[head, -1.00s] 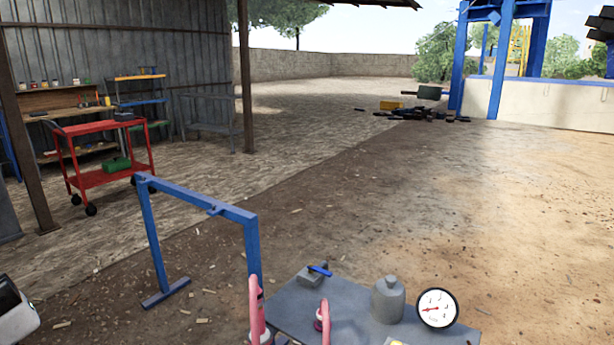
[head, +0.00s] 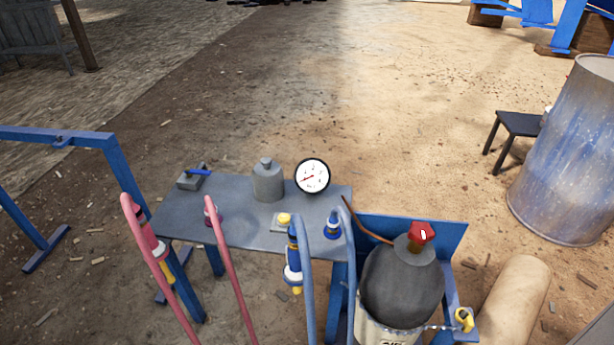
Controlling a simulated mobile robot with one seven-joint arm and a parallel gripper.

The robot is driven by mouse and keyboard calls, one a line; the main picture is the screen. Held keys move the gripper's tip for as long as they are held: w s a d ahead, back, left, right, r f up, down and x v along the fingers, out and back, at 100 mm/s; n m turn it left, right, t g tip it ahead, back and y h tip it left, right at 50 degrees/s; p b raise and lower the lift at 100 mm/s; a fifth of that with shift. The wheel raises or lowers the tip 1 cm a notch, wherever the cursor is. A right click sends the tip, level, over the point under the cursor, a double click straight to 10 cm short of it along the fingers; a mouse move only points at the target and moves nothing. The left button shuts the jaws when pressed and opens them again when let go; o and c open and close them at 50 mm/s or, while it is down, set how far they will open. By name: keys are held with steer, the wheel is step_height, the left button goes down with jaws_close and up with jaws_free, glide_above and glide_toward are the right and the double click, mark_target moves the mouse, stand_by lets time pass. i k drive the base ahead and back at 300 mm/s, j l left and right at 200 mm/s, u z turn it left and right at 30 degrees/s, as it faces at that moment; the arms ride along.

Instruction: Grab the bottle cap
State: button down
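A grey metal piece (head: 267,182), wide below with a narrow knob on top, stands upright on the grey table (head: 180,222). It looks like a bottle cap, but I cannot be sure. A dark gas bottle (head: 402,285) with a red valve knob (head: 422,233) stands right of the table in a blue frame (head: 447,226); a copper pipe (head: 365,222) runs from its top toward the table. My gripper is not in view.
Pink and blue hoses hang in front. A metal drum (head: 566,150) and black stool (head: 518,124) stand right.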

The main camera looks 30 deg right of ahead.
mark_target(267, 175)
steer(key=i+j+z, duration=0.3)
steer(key=z, duration=0.15)
steer(key=i+j+z, duration=0.7)
steer(key=i+j, duration=0.25)
